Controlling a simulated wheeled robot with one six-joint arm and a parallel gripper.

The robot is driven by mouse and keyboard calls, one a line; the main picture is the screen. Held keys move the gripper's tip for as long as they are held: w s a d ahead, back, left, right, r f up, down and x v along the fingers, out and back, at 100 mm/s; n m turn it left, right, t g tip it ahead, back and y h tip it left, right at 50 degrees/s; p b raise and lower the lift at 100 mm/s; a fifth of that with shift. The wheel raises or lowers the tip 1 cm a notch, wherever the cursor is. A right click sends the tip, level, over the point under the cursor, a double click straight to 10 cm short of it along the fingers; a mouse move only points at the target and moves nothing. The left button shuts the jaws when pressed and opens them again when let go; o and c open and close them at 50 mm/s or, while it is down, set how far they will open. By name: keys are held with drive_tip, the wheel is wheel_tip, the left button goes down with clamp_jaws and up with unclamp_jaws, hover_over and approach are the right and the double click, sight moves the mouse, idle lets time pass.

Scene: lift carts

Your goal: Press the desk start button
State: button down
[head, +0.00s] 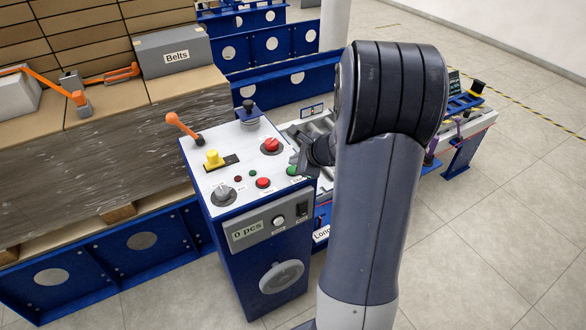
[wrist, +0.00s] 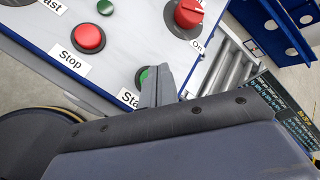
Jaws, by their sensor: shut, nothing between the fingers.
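The control desk (head: 232,158) is a blue cabinet with a white top panel. The green start button (head: 291,171) is at the panel's right front edge. In the wrist view the green button (wrist: 142,77) sits above a label reading "Sta", both partly hidden by my gripper (wrist: 161,80). My gripper (head: 299,159) is shut and empty, its tips right beside the start button. I cannot tell whether they touch it.
On the panel are a red stop button (wrist: 88,37), a red rotary switch (head: 271,146), a yellow knob (head: 213,158), an orange-topped lever (head: 184,126) and a black-topped joystick (head: 249,112). Wrapped boxes (head: 100,150) stand left. Open floor lies right.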

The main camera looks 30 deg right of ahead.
drive_tip(key=shift+f+b, duration=0.4)
drive_tip(key=shift+b, duration=0.1)
drive_tip(key=shift+f+b, duration=0.4)
idle(0.7)
idle(0.3)
drive_tip(key=shift+r+p, duration=0.6)
drive_tip(key=shift+r, duration=0.2)
drive_tip(key=shift+r, duration=0.15)
wheel_tip(320, 180, up, 5)
drive_tip(key=p, duration=0.4)
idle(0.6)
